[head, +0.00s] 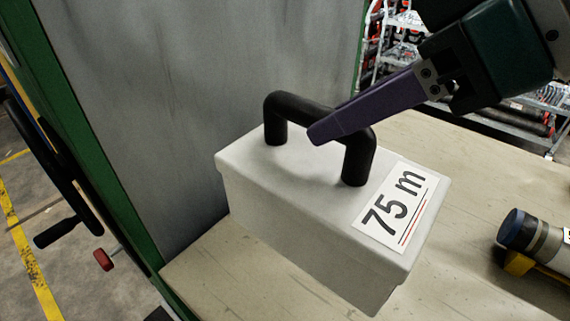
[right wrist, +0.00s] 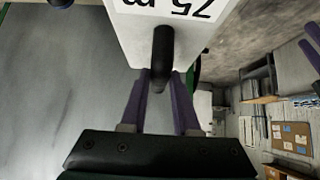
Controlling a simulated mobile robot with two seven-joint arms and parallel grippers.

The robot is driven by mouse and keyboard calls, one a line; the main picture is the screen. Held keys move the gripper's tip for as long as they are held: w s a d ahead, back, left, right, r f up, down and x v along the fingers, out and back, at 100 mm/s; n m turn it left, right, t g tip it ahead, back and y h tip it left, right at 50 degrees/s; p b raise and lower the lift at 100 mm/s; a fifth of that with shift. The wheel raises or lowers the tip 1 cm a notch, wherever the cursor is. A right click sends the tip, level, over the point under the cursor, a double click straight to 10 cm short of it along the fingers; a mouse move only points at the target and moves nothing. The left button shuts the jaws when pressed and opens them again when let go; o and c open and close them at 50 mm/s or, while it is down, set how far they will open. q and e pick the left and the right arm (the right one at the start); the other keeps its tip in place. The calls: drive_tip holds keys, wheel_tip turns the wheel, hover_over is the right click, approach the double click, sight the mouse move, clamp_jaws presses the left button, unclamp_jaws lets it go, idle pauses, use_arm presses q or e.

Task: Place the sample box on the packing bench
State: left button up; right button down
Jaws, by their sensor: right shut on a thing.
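The sample box (head: 290,225) is a pale grey-white case with a black arched handle (head: 300,104) and a "75 m" label. It shows low in the head view, over the wooden packing bench (head: 230,280); I cannot tell whether its underside touches the top. My right gripper (head: 325,130) comes in from the upper right and is shut on the handle. In the right wrist view, its purple fingers (right wrist: 163,90) flank the handle, with the box (right wrist: 135,35) beyond. My left gripper does not show in the head view.
A grey panel with a green frame (head: 200,90) stands close behind and left of the box. A dark-capped cylinder (head: 520,230) lies on a yellow support at the right of the bench. Bare bench lies between. Racks (head: 405,50) stand behind.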

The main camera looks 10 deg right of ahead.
sight(412, 251)
wheel_tip(412, 251, down, 19)
drive_tip(key=b, duration=0.3)
idle(0.3)
drive_tip(key=c, duration=1.1)
unclamp_jaws()
drive_tip(key=shift+f, duration=0.15)
drive_tip(key=o, duration=0.4)
drive_tip(key=shift+o, duration=0.2)
drive_tip(key=p+v, duration=0.2)
drive_tip(key=v, duration=1)
drive_tip(key=s+d+f+m+g+h, duration=0.2)
drive_tip(key=s+f+m+g+h, duration=0.1)
drive_tip(key=s, duration=0.6)
drive_tip(key=f+m+h, duration=0.1)
drive_tip(key=m+h, duration=0.1)
drive_tip(key=shift+d+f+m, duration=0.15)
drive_tip(key=shift+f+m, duration=0.05)
drive_tip(key=shift+m, duration=0.1)
